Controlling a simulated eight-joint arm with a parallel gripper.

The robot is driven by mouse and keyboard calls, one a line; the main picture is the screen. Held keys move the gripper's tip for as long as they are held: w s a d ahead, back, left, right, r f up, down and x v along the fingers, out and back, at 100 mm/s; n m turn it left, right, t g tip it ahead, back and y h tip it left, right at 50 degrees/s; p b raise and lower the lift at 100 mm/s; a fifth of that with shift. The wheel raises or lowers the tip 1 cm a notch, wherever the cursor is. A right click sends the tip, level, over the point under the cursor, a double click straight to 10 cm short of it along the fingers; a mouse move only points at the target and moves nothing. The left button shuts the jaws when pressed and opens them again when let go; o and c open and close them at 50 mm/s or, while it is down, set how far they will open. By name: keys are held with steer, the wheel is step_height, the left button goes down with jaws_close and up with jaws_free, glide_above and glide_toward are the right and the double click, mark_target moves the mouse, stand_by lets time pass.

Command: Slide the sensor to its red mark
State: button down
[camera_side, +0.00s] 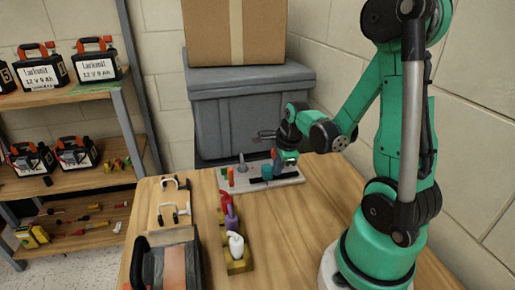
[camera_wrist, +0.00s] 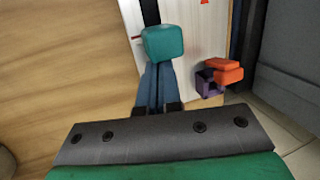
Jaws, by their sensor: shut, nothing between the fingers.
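The sensor appears to be the teal block (camera_wrist: 163,43) at the top centre of the wrist view, on or over a pale board (camera_wrist: 186,72). My gripper (camera_wrist: 157,68) is shut and empty, its two blue-grey fingers side by side with their tips at the near edge of the block. Whether they touch it I cannot tell. In the side view my gripper (camera_side: 278,166) is low over the far end of the board (camera_side: 290,181), and it partly hides the parts there. A small red-orange patch (camera_wrist: 204,2) shows at the top edge of the wrist view; I cannot tell whether it is the mark.
An orange piece on a purple one (camera_wrist: 222,75) stands right of my fingers. A yellow strip (camera_side: 238,266) with red, purple and white pieces, white hooks (camera_side: 174,214) and a black case (camera_side: 167,262) occupy the table. A grey bin (camera_side: 250,112) stands behind. Bare wood lies front right.

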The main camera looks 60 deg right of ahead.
steer(key=shift+w+a, duration=0.15)
steer(key=shift+s+d, duration=0.55)
steer(key=shift+r, duration=0.1)
steer(key=v, duration=0.8)
stand_by(0.4)
